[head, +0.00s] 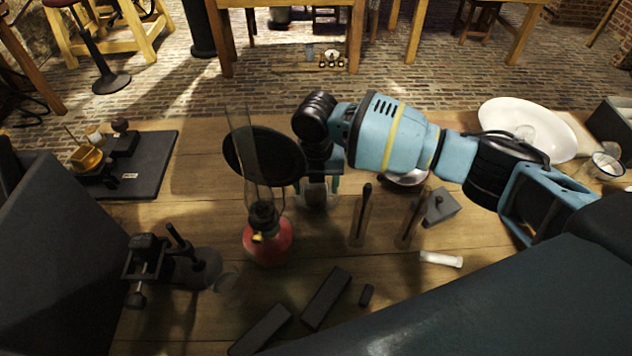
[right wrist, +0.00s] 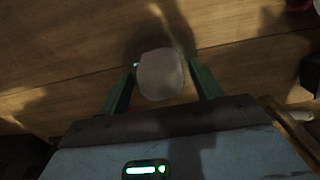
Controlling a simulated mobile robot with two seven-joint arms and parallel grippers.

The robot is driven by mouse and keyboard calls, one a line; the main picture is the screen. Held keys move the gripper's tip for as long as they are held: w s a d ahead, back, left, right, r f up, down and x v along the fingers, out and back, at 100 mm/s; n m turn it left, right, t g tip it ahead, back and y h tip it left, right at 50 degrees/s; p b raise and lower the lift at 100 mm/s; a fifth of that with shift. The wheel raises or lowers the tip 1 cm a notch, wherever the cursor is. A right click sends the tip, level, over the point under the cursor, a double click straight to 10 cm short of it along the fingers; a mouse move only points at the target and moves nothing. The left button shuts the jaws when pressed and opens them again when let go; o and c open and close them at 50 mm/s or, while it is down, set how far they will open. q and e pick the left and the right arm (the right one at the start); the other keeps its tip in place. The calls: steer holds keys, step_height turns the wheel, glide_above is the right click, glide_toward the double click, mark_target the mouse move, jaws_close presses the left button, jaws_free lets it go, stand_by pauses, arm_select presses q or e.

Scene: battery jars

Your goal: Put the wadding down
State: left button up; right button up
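A pale grey, rounded block, which looks like the wadding (right wrist: 160,75), lies between the two green fingers of my right gripper (right wrist: 163,65) in the right wrist view. A narrow gap shows between it and the right-hand finger; the left-hand fingertip is close to its edge. In the head view my right gripper (head: 318,185) points down at the table behind the red lamp, fingers apart, with the grey piece (head: 316,192) between them. Whether the piece rests on the wood or in a clear vessel is hard to tell. My left gripper is not seen.
A red lamp with a glass chimney (head: 268,242) stands close in front of my right gripper. Two clear tubes with dark rods (head: 362,215) stand to its right. A white roll (head: 440,259) and dark bars (head: 326,297) lie nearer. A white basin (head: 527,128) stands far right.

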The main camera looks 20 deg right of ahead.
steer(key=shift+r, duration=0.1)
steer(key=shift+r, duration=3.8)
